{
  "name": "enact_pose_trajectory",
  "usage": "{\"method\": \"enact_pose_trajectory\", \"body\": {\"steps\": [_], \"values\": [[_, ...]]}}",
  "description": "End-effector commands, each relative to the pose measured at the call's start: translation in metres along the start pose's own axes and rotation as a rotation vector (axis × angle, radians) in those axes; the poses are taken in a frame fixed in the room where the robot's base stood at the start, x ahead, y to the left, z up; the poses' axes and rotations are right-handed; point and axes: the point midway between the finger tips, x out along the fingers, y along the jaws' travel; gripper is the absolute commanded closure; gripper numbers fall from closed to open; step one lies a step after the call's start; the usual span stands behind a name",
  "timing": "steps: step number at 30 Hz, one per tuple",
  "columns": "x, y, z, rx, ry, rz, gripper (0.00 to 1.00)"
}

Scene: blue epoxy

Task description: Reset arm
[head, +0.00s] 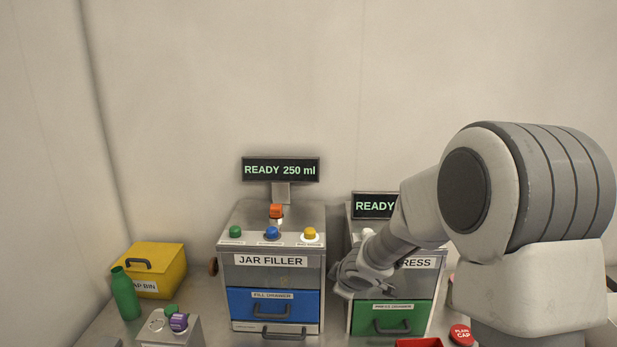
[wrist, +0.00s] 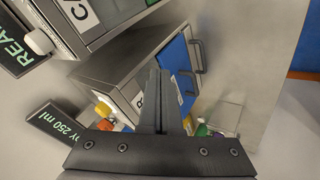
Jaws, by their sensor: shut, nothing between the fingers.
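My arm reaches from the right of the head view towards the front of the cap press (head: 415,263). My gripper (wrist: 160,78) is shut in the wrist view, its two dark fingers together with nothing between them. The jar filler (head: 270,262) stands left of the press. Its blue fill drawer (head: 272,304) is shut, and the green press drawer (head: 392,318) also looks shut. The blue drawer shows beyond my fingers in the wrist view (wrist: 178,70).
A yellow cap bin (head: 160,262) and a green bottle (head: 125,293) stand at the left. A small grey stand (head: 168,338) carries caps. Screens above the machines read "READY 250 ml" (head: 280,169) and "READY" (head: 375,206).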

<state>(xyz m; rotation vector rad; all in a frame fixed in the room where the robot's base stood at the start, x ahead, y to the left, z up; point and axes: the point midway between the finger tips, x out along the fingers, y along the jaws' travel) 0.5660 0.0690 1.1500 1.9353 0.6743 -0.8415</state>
Motion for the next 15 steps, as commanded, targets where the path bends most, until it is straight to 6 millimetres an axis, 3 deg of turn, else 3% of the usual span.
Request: {"method": "enact_pose_trajectory", "body": {"steps": [3,7,11,15], "values": [[-0.045,0.022,0.015,0.107,-0.071,0.085,1.0],[-0.093,0.032,0.033,0.235,-0.14,0.152,1.0],[-0.14,0.03,0.053,0.373,-0.198,0.198,1.0],[-0.187,0.016,0.072,0.528,-0.241,0.221,1.0]]}}
